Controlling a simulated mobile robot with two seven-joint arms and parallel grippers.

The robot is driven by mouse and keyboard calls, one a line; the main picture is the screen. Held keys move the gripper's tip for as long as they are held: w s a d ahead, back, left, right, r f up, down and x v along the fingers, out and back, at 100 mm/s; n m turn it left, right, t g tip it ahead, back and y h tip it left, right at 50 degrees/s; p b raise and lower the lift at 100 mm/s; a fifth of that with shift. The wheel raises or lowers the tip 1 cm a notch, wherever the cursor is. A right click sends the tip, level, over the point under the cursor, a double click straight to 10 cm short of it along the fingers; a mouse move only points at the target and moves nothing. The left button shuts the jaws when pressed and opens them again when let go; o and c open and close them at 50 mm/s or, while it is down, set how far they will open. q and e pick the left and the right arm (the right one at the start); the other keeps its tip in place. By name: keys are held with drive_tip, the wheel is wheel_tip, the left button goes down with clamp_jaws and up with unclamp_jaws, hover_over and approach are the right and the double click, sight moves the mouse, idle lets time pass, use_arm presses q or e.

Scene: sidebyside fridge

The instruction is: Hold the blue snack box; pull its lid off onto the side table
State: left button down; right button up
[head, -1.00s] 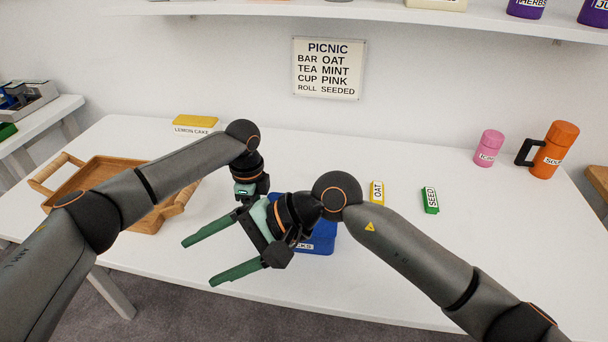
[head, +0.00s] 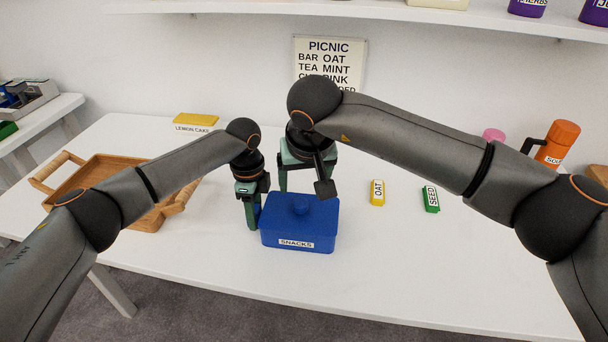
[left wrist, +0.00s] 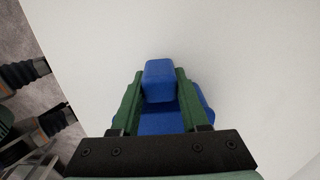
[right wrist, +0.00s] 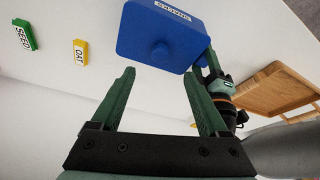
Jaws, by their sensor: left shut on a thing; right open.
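The blue snack box (head: 275,239), labelled SNACKS, stands upright on the white table. My left gripper (head: 256,220) is at the box's left side. In the left wrist view it is shut on a blue block (left wrist: 159,80) at the box's side, with more blue behind. My right gripper (head: 304,188) is open and empty, just behind the box, fingers down and partly hidden.
A wooden tray (head: 95,170) is at the left. A smaller white table (head: 45,118) stands at far left, a wooden surface (head: 598,178) at the right edge. Yellow OAT (head: 378,199) and green SEED (head: 428,207) bars lie right of the box. The table front right is clear.

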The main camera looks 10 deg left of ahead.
sight(301, 203)
drive_tip(key=x, duration=0.9)
drive_tip(key=shift+f, duration=0.3)
clamp_jaws()
idle(0.6)
